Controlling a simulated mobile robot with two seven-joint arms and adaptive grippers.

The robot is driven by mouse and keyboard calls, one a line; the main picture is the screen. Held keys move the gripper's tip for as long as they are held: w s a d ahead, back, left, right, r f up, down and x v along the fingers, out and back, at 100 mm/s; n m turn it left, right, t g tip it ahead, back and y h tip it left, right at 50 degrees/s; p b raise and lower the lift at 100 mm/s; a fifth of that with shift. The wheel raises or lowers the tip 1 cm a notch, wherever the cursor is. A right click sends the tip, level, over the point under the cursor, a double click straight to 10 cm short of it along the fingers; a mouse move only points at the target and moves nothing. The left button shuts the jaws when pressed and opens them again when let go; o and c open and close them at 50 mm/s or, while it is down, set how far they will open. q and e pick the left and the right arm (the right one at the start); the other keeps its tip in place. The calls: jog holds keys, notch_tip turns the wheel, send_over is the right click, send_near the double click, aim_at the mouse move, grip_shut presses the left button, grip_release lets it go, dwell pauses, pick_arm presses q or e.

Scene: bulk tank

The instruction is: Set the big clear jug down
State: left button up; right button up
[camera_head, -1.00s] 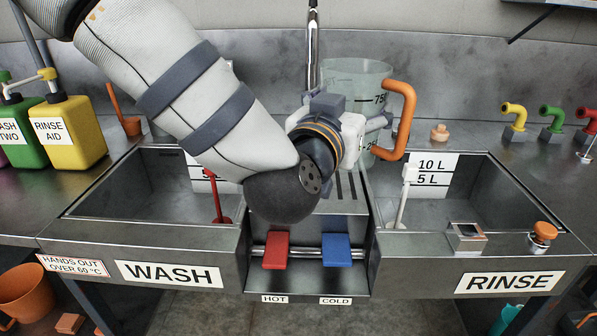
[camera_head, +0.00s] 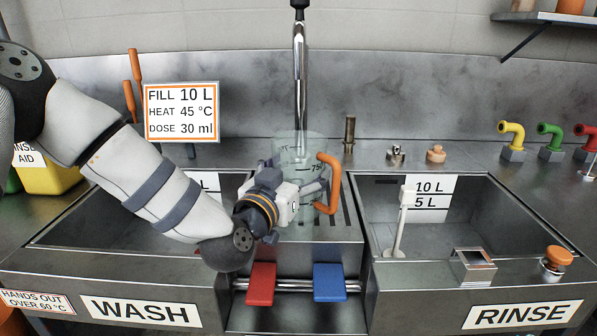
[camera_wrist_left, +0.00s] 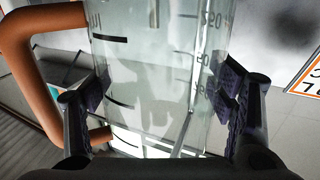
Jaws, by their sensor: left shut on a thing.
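The big clear jug (camera_head: 294,150) has an orange handle (camera_head: 330,184) on its right side and dark scale marks. It stands upright over the slotted middle deck (camera_head: 344,208) between the two basins, below the tall tap (camera_head: 300,80). My left gripper (camera_head: 305,190) is shut around the jug's body from the front left. In the left wrist view the two fingers (camera_wrist_left: 165,100) press on either side of the clear wall (camera_wrist_left: 150,60). The jug's base is hidden behind the gripper, so I cannot tell whether it touches the deck. My right gripper is out of view.
The wash basin (camera_head: 80,222) lies left, partly behind my arm, and the rinse basin (camera_head: 480,210) lies right. A red pedal (camera_head: 261,283) and a blue pedal (camera_head: 330,281) sit below the deck. A sign (camera_head: 181,112) stands behind the wash basin.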

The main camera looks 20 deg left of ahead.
pick_arm(q)
jog(key=shift+f, duration=0.15)
jog(key=o, duration=1.2)
jog(key=shift+r, duration=0.3)
jog(key=s, duration=0.4)
jog(key=s+a+p, duration=0.1)
jog(key=s, duration=0.7)
jog(key=shift+a+f, duration=0.1)
jog(key=shift+a, duration=0.1)
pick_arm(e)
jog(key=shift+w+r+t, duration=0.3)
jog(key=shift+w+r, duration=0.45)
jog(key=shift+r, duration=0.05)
